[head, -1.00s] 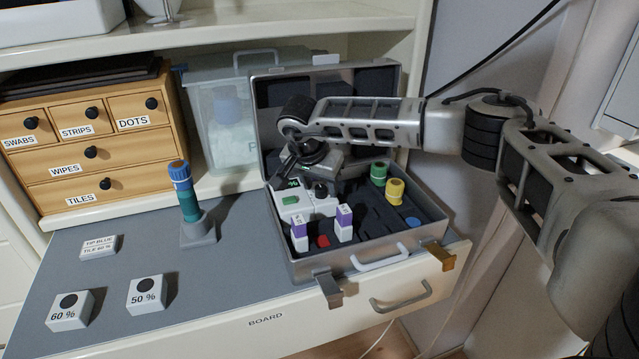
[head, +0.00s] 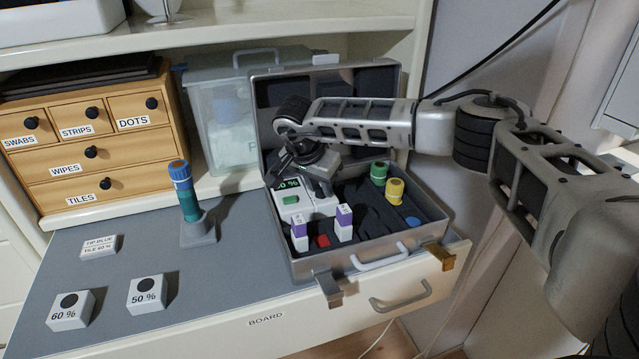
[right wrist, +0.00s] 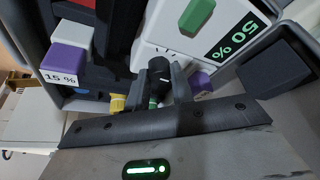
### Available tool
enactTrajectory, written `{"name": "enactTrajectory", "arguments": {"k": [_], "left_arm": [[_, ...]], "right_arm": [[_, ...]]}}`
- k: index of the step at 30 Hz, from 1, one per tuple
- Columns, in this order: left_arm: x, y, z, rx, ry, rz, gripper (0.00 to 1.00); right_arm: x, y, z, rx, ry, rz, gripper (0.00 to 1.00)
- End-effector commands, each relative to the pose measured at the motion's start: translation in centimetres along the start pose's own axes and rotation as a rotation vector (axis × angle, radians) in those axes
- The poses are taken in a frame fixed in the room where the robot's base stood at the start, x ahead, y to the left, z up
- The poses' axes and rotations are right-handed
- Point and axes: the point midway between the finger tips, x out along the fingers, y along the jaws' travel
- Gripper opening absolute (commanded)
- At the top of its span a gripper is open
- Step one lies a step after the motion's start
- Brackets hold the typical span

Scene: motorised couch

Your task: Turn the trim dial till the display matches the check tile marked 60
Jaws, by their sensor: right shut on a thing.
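A white device (head: 294,202) with a green button sits in the open case; it also shows in the right wrist view (right wrist: 178,48). Its dark display (right wrist: 236,35) reads 50 % in the right wrist view; in the head view its first digit is hidden. The black trim dial (right wrist: 158,68) sits beside the green button. My right gripper (right wrist: 160,88) is shut on the dial; in the head view it (head: 318,186) reaches down to the device. The check tile marked 60 % (head: 70,318) stands at the front left of the board. My left gripper is not in view.
A 50 % tile (head: 147,300) and a card reading TIP BLUE, TILE 60 % (head: 99,246) lie on the board. A blue-capped teal pen (head: 186,195) stands in a holder. The metal case (head: 370,252) holds purple-topped, green and yellow pieces. A drawer cabinet (head: 95,150) stands behind.

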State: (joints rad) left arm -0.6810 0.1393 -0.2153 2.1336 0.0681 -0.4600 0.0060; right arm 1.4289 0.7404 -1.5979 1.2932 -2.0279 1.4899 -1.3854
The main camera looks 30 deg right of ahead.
Motion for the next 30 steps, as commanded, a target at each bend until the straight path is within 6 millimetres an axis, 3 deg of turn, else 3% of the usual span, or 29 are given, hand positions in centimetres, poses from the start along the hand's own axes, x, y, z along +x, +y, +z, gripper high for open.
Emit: {"name": "enactTrajectory", "arguments": {"k": [21,30], "left_arm": [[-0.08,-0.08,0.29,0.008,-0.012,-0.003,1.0],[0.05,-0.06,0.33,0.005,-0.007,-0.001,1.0]], "right_arm": [[-0.07,-0.51,-0.13,0.593,0.0,0.242,0.01],[-0.04,-0.57,-0.22,0.77,0.0,0.315,0.01]]}}
